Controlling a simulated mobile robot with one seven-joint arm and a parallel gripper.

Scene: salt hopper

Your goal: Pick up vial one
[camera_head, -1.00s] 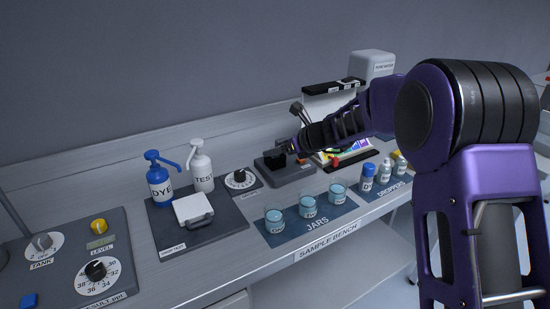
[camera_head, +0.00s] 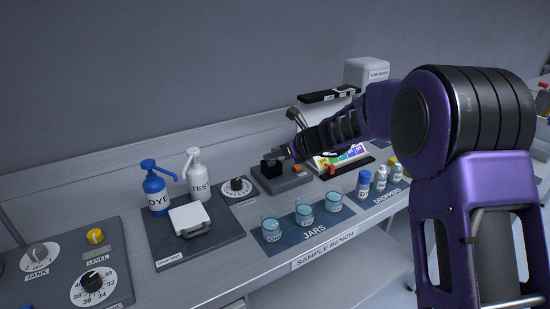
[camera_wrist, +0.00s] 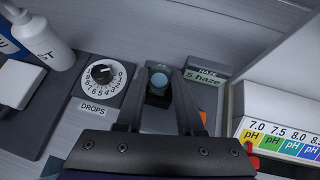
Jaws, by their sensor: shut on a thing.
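In the wrist view, a small round vial (camera_wrist: 158,81) with a pale blue-teal top sits between the two dark fingers of my gripper (camera_wrist: 159,92). The gripper is shut on it. The vial stands at the black block of the haze meter; no number on it can be read, and its lower part is hidden. In the head view, my gripper (camera_head: 277,156) reaches in from the right, low over the black block (camera_head: 271,167) on the grey haze meter base (camera_head: 287,180). The vial itself cannot be made out there.
The drops dial (camera_head: 237,187) lies left of the meter, with the white test bottle (camera_head: 199,180) and blue dye bottle (camera_head: 156,195) beyond it. Jars (camera_head: 304,212) stand in front. The pH colour chart (camera_head: 340,157) and dropper bottles (camera_head: 364,182) are to the right.

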